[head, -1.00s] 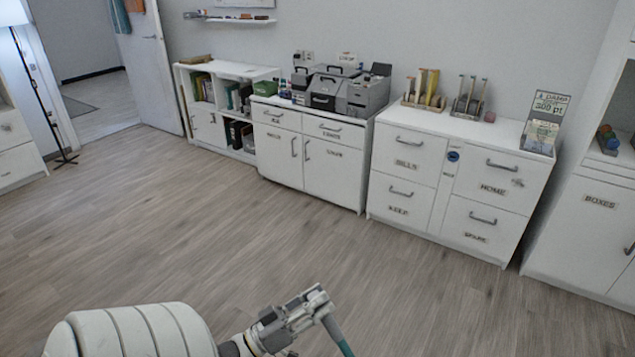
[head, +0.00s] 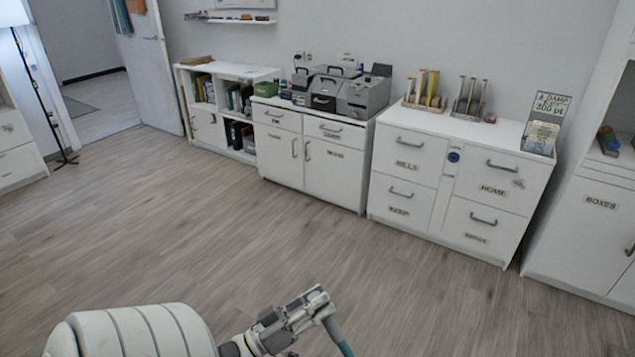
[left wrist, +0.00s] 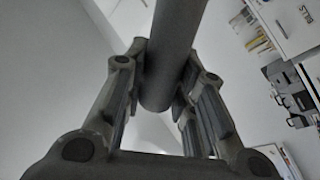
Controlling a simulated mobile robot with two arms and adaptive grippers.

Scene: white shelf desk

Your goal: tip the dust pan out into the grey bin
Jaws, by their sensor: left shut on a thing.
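My left gripper (head: 309,302) is at the bottom of the head view, above the floor. It is shut on a grey-green handle (head: 337,335), which runs down and out of the picture. In the left wrist view the gripper (left wrist: 163,95) has its fingers on both sides of the thick grey handle (left wrist: 172,45). The pan itself is out of view, so I cannot tell what it holds. No grey bin shows in either view. My right gripper is not in view.
A wide stretch of wooden floor (head: 180,240) is clear. White cabinets (head: 450,190) line the back wall, with grey machines (head: 362,95), wooden racks (head: 425,92) and a sign (head: 545,122) on top. A floor lamp (head: 40,95) and an open door (head: 150,75) are at the left.

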